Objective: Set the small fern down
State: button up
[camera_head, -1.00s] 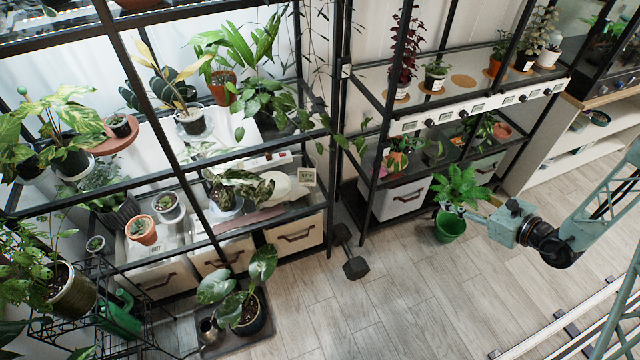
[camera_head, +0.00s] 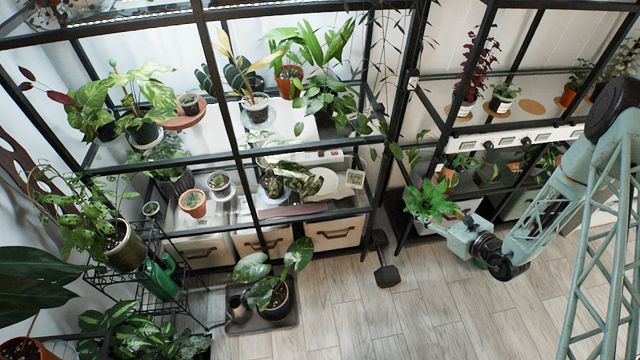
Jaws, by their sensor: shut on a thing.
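The small fern (camera_head: 430,200) has bright green fronds and is in front of the right-hand black shelf unit, in the air. My gripper (camera_head: 449,222) reaches in from the right and is shut on it. The fingertips are small here and partly covered by fronds.
A dark tray (camera_head: 250,322) holds a potted plant and a watering can. The right unit's upper shelf (camera_head: 515,121) has bare round coasters between pots. Glass shelves on the left unit are crowded.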

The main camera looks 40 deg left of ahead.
jog(key=s+a+f+n+g+p, duration=0.1)
jog(key=s+a+f, duration=0.3)
jog(key=a, duration=0.6)
jog(key=s+a+f+p, duration=0.1)
jog(key=s+a+f, duration=0.3)
jog(key=a, duration=0.6)
notch_tip(320, 180, up, 8)
jog(key=b, duration=0.5)
send_over(320, 184)
jog(key=shift+w+f+t, duration=0.1)
jog(key=shift+w+t, duration=0.05)
jog(key=shift+t, duration=0.25)
jog(key=shift+f, duration=0.15)
jog(key=shift+f+b, duration=0.55)
jog(key=shift+f, duration=2.45)
jog(key=shift+f, duration=0.1)
jog(key=shift+f+b, duration=0.3)
jog(key=shift+f, duration=1.45)
jog(key=shift+f, duration=0.15)
jog(key=o, duration=1)
